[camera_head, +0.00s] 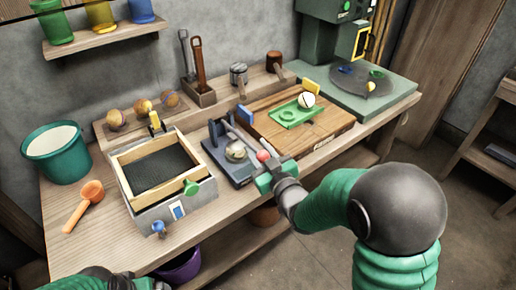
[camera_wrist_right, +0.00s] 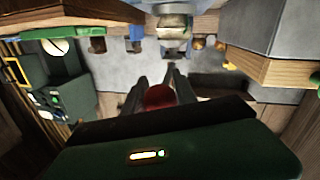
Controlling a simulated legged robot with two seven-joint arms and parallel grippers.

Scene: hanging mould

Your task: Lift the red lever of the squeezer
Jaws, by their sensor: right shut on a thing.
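The squeezer (camera_head: 218,160) stands on the workbench between the framed tray and the wooden board. It has a dark base, a round metal cup (camera_head: 236,151) and a grey lever arm that slants down to the right. The red lever end (camera_head: 263,156) is at my right gripper (camera_head: 266,172). My right gripper is shut on the red lever; in the right wrist view the red knob (camera_wrist_right: 160,97) shows between the dark fingers. The exact contact is partly hidden by the gripper body. Of my left arm only a part shows at the bottom left edge; its fingers are not visible.
A framed box with dark mesh (camera_head: 200,192) is left of the squeezer. A wooden board (camera_head: 328,139) with a green mould (camera_head: 285,117) and white ball lies close on the right.

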